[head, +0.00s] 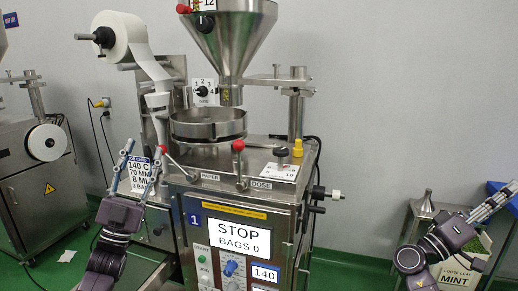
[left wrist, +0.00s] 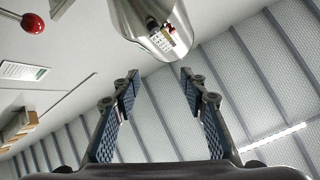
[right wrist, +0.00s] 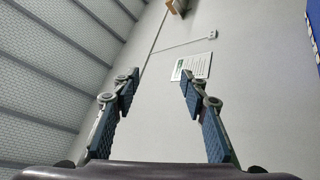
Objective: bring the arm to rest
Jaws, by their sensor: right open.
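My left gripper (head: 143,170) is raised in front of the left side of the packing machine (head: 215,183), pointing up. In the left wrist view the left gripper (left wrist: 158,78) has its two fingers apart with nothing between them. A steel funnel shows beyond its fingertips there. My right gripper (head: 497,203) is at the right edge of the head view, pointing up and right. In the right wrist view the right gripper (right wrist: 160,80) has its fingers apart and empty, with the ceiling and a wall behind.
The machine has a steel hopper (head: 228,35), a paper roll (head: 124,37), red-knobbed levers (head: 238,146) and a screen (head: 239,238) reading STOP, BAGS 0. A box labelled loose leaf mint (head: 457,277) stands below my right gripper. Another machine (head: 30,190) stands at the left. Green floor shows between.

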